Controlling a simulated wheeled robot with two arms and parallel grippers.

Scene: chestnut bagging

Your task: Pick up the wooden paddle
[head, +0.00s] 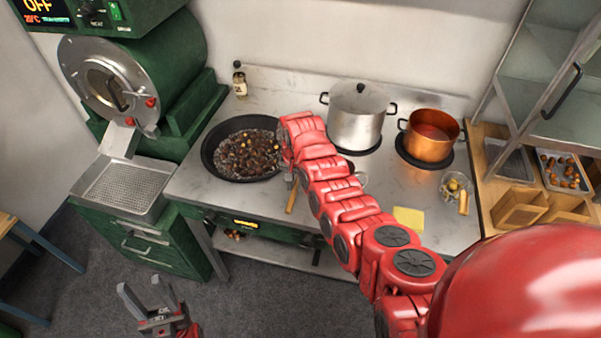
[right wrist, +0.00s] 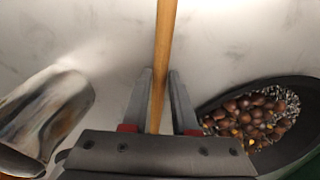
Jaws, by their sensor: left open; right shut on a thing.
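The wooden paddle (head: 291,198) shows in the head view as a short piece of light handle between the pan and my right arm; the rest is hidden. In the right wrist view its handle (right wrist: 165,52) runs upright between the fingers of my right gripper (right wrist: 160,100), which is shut on it. In the head view my right gripper (head: 289,178) is mostly hidden by my red arm, just right of the pan. My left gripper (head: 146,297) is open and empty, low at the left over the floor.
A black pan (head: 232,179) of chestnuts sits left of my right gripper. A steel pot (head: 356,122) and a copper pot (head: 428,148) stand behind my arm. The green roaster (head: 165,70) is left.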

